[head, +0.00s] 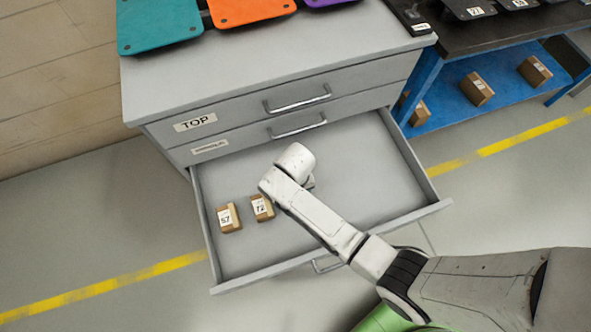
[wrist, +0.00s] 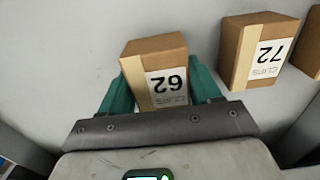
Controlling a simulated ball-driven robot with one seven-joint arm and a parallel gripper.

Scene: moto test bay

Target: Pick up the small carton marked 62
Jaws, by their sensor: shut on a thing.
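The small brown carton marked 62 (wrist: 152,62) sits between the two teal fingers of my gripper (wrist: 160,80) in the wrist view. Its label reads upside down there, with CLIPS under the number. The fingers press on both its sides. I cannot tell whether it is clear of the drawer floor. In the head view my arm's end hangs over the open drawer (head: 355,185) and hides the carton and most of the gripper.
The carton marked 72 (wrist: 250,65) is right of my gripper in the wrist view, beside another carton at the edge. The head view shows the 72 carton (head: 262,208) next to one marked 57 (head: 228,217). Drawer walls surround them; the drawer's right side is clear.

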